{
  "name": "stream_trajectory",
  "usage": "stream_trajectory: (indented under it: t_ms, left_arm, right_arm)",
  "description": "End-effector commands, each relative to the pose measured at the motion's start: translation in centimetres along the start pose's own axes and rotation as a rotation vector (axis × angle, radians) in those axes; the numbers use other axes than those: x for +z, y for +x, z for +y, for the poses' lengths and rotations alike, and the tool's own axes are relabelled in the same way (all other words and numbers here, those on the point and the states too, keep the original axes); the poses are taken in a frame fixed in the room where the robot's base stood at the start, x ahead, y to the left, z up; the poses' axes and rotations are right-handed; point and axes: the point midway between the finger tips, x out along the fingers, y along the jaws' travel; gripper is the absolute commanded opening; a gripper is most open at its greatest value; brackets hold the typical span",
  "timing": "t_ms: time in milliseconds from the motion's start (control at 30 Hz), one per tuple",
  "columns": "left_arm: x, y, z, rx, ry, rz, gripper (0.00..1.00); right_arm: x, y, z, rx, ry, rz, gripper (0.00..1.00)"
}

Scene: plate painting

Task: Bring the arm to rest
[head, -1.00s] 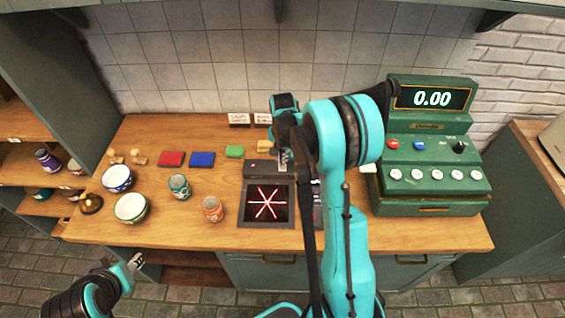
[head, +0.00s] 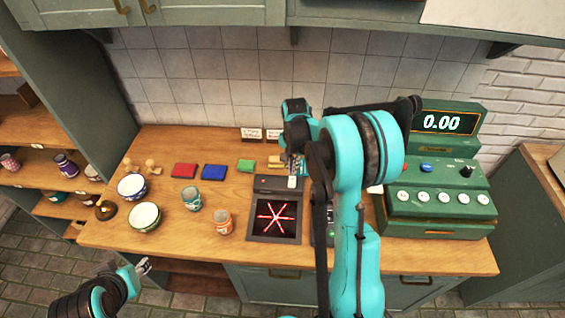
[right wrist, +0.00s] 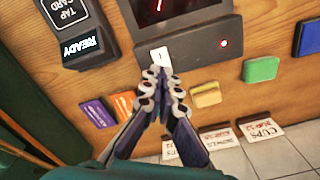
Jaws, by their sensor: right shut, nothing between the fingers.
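My right arm reaches over the counter (head: 350,258) from the front. Its gripper (head: 297,168) is behind the dark device (head: 252,222) that has a red star pattern on its screen. In the right wrist view the right gripper (right wrist: 160,80) is shut and empty. Its fingertips appear close to a white key marked 1 (right wrist: 158,56) on the device's edge; I cannot tell whether they touch it. My left gripper (head: 143,267) is low at the left, in front of the counter, its opening too small to tell.
A green register (head: 440,205) reading 0.00 stands right. In the wrist view a card reader (right wrist: 80,25) shows READY.

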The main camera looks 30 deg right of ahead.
Motion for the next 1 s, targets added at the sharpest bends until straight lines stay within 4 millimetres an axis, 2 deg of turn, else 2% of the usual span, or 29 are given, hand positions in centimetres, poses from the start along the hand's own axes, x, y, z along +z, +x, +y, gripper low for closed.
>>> stream_trajectory:
  t_ms: [233, 367, 533, 700, 867, 1000]
  left_arm:
    - [0.1, 0.1, 0.0, 0.000, 0.000, 0.000, 0.40]
    - [0.8, 1.1, 0.0, 0.000, 0.000, 0.000, 0.40]
    - [2.4, 3.3, 0.0, 0.000, 0.000, 0.000, 0.40]
    - [3.9, 5.4, 0.0, 0.000, 0.000, 0.000, 0.40]
    - [5.3, 7.4, 0.0, 0.000, 0.000, 0.000, 0.40]
    - [6.4, 9.0, 0.0, 0.000, 0.000, 0.000, 0.40]
  right_arm:
    - [0.2, -0.1, 0.0, -0.004, -0.010, 0.004, 0.00]
    - [1.9, -1.2, 0.1, -0.032, -0.080, 0.033, 0.00]
    - [6.3, -3.5, 1.0, -0.104, -0.273, 0.118, 0.00]
    - [11.3, -4.7, 2.8, -0.178, -0.488, 0.223, 0.00]
    - [15.8, -4.2, 5.0, -0.240, -0.685, 0.331, 0.00]
    - [19.1, -2.7, 7.0, -0.284, -0.844, 0.427, 0.00]
